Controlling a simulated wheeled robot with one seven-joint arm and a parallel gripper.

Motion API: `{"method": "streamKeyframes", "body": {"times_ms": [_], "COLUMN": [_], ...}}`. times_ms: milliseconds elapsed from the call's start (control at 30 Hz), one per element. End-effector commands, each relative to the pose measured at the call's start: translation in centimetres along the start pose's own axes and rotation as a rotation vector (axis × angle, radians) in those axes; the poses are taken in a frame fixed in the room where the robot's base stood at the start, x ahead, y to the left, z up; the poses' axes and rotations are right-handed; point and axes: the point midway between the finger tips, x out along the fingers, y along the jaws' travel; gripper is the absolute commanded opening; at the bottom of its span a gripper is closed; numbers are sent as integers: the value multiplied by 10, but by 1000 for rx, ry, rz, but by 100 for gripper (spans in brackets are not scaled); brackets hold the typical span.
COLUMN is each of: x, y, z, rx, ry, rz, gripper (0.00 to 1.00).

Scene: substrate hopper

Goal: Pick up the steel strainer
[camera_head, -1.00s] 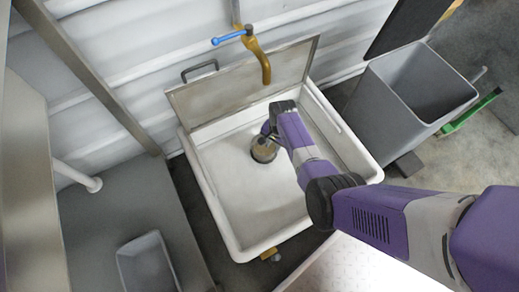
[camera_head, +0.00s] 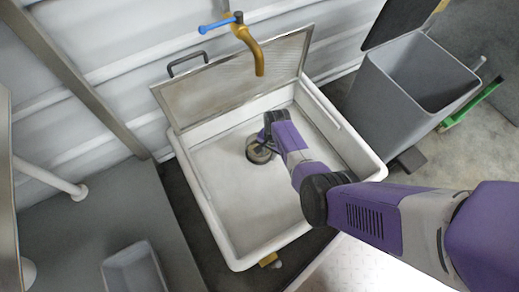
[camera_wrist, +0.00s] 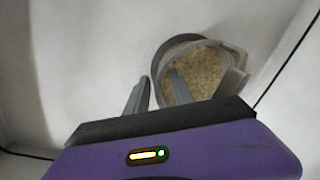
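A round strainer holding tan, grainy material sits in the white sink basin (camera_head: 225,190). It shows in the head view (camera_head: 259,154) and in the wrist view (camera_wrist: 205,75), where its rim and grey side are visible. My gripper (camera_wrist: 159,77) is at its near left edge in the wrist view. One finger is outside the rim and the other overlaps the contents, with a gap between them, so the gripper looks open around the rim. Whether either finger touches the wall I cannot tell. In the head view my arm hides the strainer's right side.
A brass tap (camera_head: 254,50) with a blue handle hangs over the basin's back. A raised mesh lid (camera_head: 235,80) stands along the rear edge. A grey bin (camera_head: 390,100) stands to the right and a grey tub (camera_head: 133,270) at lower left. The basin floor is otherwise clear.

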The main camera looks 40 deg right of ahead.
Motion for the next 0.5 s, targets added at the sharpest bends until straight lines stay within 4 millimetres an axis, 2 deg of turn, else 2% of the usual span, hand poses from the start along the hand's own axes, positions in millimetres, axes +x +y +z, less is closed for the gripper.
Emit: {"method": "streamKeyframes", "body": {"times_ms": [100, 233, 500], "x": [-1, -1, -1], "y": [0, 0, 0], "z": [0, 0, 0], "rx": [0, 0, 0], "ry": [0, 0, 0], "rz": [0, 0, 0], "gripper": [27, 1, 0]}}
